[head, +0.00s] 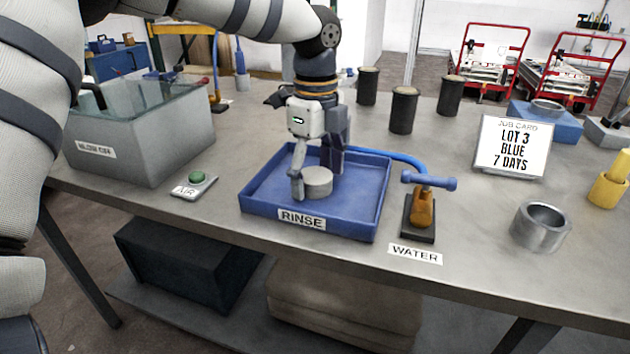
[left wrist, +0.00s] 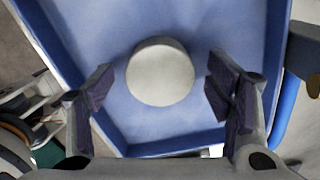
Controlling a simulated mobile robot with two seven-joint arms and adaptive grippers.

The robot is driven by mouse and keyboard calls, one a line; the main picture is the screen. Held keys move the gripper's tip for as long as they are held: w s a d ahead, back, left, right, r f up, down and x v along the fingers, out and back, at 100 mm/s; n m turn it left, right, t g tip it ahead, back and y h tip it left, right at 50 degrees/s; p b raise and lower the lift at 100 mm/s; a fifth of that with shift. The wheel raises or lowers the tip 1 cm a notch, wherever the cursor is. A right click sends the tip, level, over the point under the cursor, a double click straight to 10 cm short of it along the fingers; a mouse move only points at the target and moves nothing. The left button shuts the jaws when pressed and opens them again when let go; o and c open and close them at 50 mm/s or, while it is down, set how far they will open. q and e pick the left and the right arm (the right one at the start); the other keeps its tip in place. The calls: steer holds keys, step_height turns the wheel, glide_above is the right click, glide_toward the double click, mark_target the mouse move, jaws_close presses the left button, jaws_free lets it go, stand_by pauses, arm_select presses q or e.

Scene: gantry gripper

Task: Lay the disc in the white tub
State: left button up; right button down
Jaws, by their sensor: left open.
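A pale grey disc (head: 318,188), short and round, lies in the blue tray (head: 352,230) labelled RINSE in the head view. It also shows in the left wrist view (left wrist: 160,72), on the tray floor. My left gripper (head: 317,177) points down over the tray, open, with one finger on each side of the disc. In the left wrist view both fingers (left wrist: 160,88) stand apart from the disc, with blue floor showing between. I see no tub that is clearly white. My right gripper is not in view.
A grey glass-topped tank (head: 140,140) and a green AIR button (head: 196,178) stand left. A WATER valve (head: 425,205), metal ring (head: 541,226) and job card (head: 513,147) are right. Several black cylinders (head: 403,110) stand behind.

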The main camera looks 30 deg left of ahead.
arm_select(q)
steer(key=shift+r, duration=0.1)
steer(key=c, duration=1.5)
